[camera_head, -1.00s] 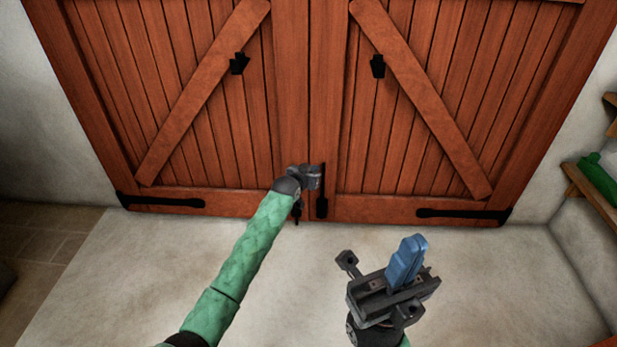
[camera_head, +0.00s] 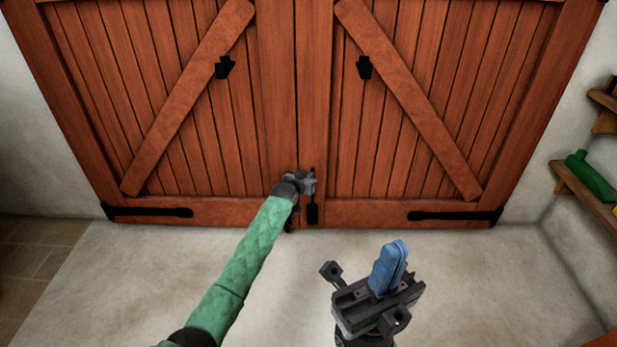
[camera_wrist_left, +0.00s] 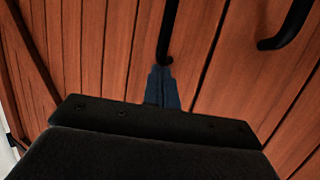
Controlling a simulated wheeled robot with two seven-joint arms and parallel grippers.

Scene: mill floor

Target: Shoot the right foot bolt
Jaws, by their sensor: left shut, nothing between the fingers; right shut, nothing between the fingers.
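The right foot bolt (camera_head: 313,213) is a black upright rod and fitting at the foot of the right door leaf, beside the centre seam. My left gripper (camera_head: 307,184) is shut and close beside its upper part. Part of another black fitting shows below the left gripper, mostly hidden by it. In the left wrist view, the shut blue fingertips (camera_wrist_left: 160,75) point at the end of a black rod (camera_wrist_left: 167,45); I cannot tell whether they touch. My right gripper (camera_head: 389,268) is shut and empty, held in front of the doors, away from the bolt.
The double wooden doors (camera_head: 420,80) stand closed, with black latches (camera_head: 364,67) higher up and strap hinges (camera_head: 455,215) low down. A wall shelf (camera_head: 588,199) with a green bottle (camera_head: 590,176) is at the right. The pale floor (camera_head: 480,285) before the doors is clear.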

